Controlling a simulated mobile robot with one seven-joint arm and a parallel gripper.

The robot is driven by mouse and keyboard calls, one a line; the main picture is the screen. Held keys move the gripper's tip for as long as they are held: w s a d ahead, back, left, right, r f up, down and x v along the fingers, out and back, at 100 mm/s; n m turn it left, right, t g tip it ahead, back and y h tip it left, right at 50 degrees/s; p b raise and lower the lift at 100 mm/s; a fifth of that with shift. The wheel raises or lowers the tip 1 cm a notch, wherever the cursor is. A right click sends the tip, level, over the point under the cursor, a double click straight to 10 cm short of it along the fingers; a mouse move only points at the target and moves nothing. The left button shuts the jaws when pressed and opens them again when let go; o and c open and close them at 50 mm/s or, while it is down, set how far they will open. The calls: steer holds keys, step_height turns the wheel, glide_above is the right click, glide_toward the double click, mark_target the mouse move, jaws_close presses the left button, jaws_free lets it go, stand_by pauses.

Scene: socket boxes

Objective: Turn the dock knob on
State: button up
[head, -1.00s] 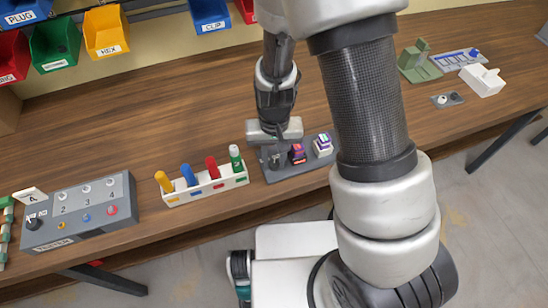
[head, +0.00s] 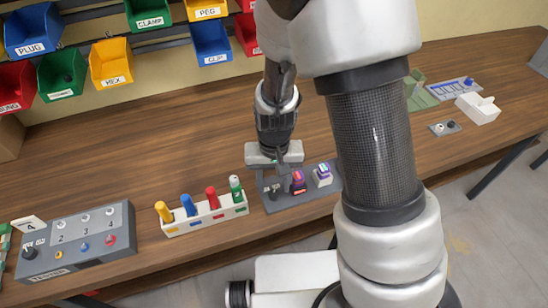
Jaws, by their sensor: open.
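The dock appears to be a grey plate (head: 322,193) near the front edge of the bench. Two small boxes with purple tops sit on it: a dark one (head: 298,184) and a white one (head: 322,175). A small dark knob (head: 273,191) stands at its left end. My gripper (head: 274,178) points down right above this left end, its jaws open, with a finger on either side of the knob in the picture. Whether a finger touches the knob or plate is too small to tell. The knob's setting cannot be read.
A white rack (head: 208,218) with several coloured pegs stands just left of the plate. A grey tester box (head: 75,245) is at far left. Colored bins (head: 110,65) hang behind. A small two-knob plate (head: 445,128) and white box (head: 478,108) are at right.

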step_height(320, 180, up, 15)
steer(key=p, duration=0.1)
steer(key=shift+p, duration=0.35)
steer(key=shift+f, duration=0.1)
step_height(320, 180, up, 12)
steer(key=t+y+p, duration=0.1)
steer(key=t+p, duration=0.1)
glide_above(274, 193)
steer(key=s+d, duration=0.3)
steer(key=d, duration=0.2)
steer(key=s+d+r+t+h+p, duration=0.1)
steer(key=s+d+r+t+p, duration=0.1)
steer(key=s+d+r, duration=0.4)
step_height(274, 193, up, 3)
steer(key=shift+s+r+t, duration=0.1)
steer(key=shift+s+t, duration=0.7)
